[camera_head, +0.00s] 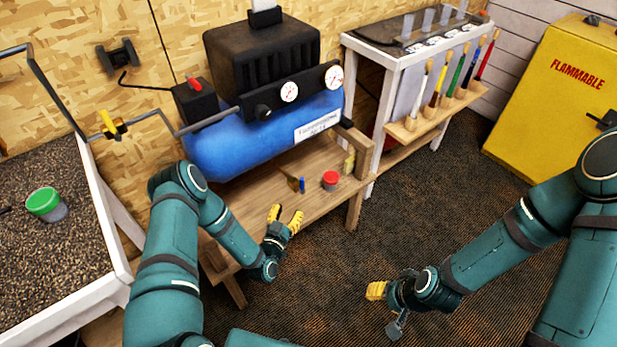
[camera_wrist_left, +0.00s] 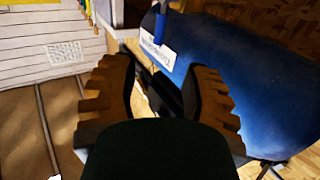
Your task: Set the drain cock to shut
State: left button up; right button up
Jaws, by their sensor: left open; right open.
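A small brass fitting (camera_head: 289,179) with a blue handle (camera_head: 302,185) shows below the blue compressor tank (camera_head: 240,135), above the wooden bench; it looks like the drain cock. Its lever angle is too small to read. A blue upright piece (camera_wrist_left: 160,25), probably the same handle, shows beyond my fingers in the left wrist view, beside the tank (camera_wrist_left: 245,85). My left gripper (camera_head: 284,218) is open and empty, in front of the fitting and apart from it. My right gripper (camera_head: 386,307) is open and empty, low over the floor at right.
A red-capped can (camera_head: 330,181) stands on the wooden bench (camera_head: 318,205) just right of the fitting. A yellow-handled valve (camera_head: 112,126) sits on a pipe at left. A rack with brushes (camera_head: 440,85) and a yellow cabinet (camera_head: 555,110) stand at right.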

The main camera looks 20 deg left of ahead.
aim_at(301, 185)
pick_arm(q)
jog(key=w, duration=0.4)
jog(key=w+b, duration=0.1)
jog(key=w, duration=0.3)
jog(key=w+d+b, duration=0.1)
jog(key=w, duration=0.4)
grip_shut()
